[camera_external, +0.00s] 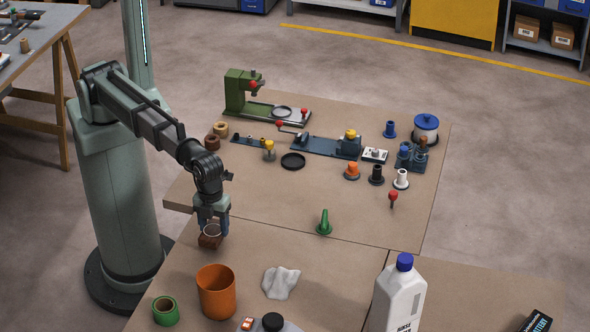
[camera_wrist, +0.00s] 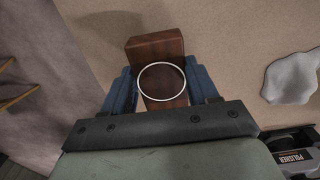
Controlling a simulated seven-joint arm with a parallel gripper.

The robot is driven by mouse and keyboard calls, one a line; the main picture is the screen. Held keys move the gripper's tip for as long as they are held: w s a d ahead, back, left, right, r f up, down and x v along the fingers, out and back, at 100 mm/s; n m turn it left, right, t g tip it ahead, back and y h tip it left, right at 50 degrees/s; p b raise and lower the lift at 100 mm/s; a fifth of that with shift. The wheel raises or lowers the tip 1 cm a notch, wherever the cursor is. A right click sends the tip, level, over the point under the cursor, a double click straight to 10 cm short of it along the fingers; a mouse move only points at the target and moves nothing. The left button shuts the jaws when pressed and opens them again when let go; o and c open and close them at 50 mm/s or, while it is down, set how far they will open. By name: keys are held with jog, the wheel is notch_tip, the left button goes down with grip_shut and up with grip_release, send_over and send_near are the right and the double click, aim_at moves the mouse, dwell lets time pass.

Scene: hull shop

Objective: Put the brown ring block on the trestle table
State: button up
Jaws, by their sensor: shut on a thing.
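The brown ring block (camera_external: 209,241) is a small dark-brown wooden piece with a pale round rim. My gripper (camera_external: 213,227) is shut on it, with the blue fingers at its two sides. In the wrist view the block (camera_wrist: 155,47) sits between the fingers, its pale ring facing the camera. It is over the near-left part of the tan bench; its exact height above the top is hard to tell. The trestle table (camera_external: 52,28), with wooden legs, stands at the far left behind my arm, partly cut off by the picture edge.
An orange cup (camera_external: 216,291), a green ring (camera_external: 166,311) and a white cloth (camera_external: 281,282) lie near the block. A white bottle (camera_external: 399,295) stands at right. A green press (camera_external: 245,92) and several small parts stand farther back. The trestle table holds tools and a small tan cylinder (camera_external: 25,46).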

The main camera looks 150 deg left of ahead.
aim_at(214, 228)
jog(key=shift+f, duration=1.55)
jog(key=shift+f, duration=0.1)
jog(key=o, duration=1.1)
notch_tip(214, 228, up, 12)
